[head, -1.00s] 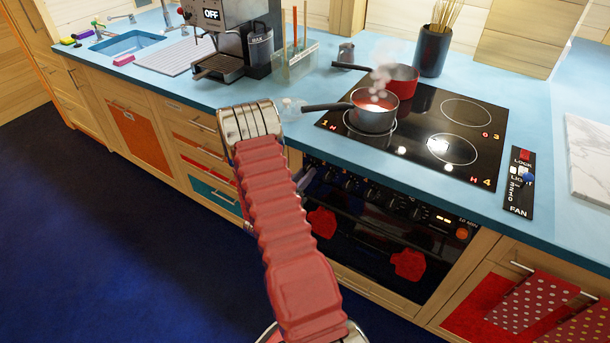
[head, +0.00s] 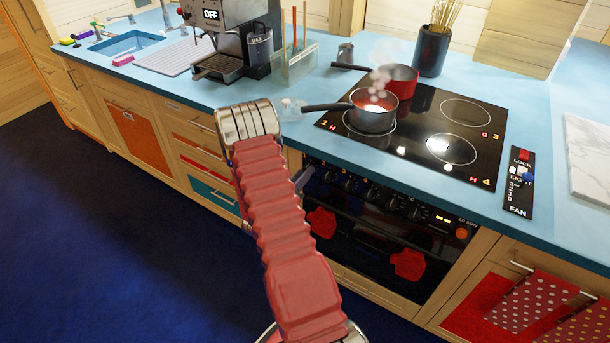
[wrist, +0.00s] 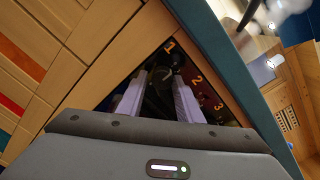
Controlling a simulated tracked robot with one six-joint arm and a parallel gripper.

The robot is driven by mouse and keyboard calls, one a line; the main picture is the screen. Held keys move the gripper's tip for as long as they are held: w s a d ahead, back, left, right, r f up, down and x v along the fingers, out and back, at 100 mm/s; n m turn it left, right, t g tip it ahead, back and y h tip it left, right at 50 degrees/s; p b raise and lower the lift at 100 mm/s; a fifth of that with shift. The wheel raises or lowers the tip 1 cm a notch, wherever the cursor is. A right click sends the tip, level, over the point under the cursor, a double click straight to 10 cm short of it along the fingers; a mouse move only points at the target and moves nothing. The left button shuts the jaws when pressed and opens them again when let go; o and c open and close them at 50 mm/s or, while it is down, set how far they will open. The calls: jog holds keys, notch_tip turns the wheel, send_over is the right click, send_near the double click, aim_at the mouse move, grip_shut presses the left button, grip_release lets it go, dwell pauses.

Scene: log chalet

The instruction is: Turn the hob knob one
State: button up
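Hob knob one (wrist: 160,88) is a dark knob on the black oven front, below an orange "1" in the wrist view. My gripper (wrist: 159,90) has two pale lilac fingers, spread apart on either side of this dark knob. I cannot tell whether either finger touches it. In the head view the row of dark knobs (head: 351,184) runs along the top of the oven front. There my gripper (head: 306,180) is mostly hidden behind my red arm, with a pale finger showing at the row's left end.
The black hob (head: 420,125) above carries a steaming steel saucepan (head: 373,118) and a red pan (head: 402,80). The saucepan's handle points left over the worktop near my arm. The blue worktop edge (wrist: 230,60) overhangs close by. A switch panel (head: 519,185) is on the right.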

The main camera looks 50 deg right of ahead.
jog(key=o, duration=0.3)
jog(key=shift+s+d, duration=0.1)
jog(key=shift+o, duration=0.2)
jog(key=s+a, duration=0.1)
jog(key=a, duration=1.2)
jog(key=shift+s+a+r, duration=0.2)
jog(key=shift+s+a, duration=0.05)
jog(key=shift+a, duration=0.15)
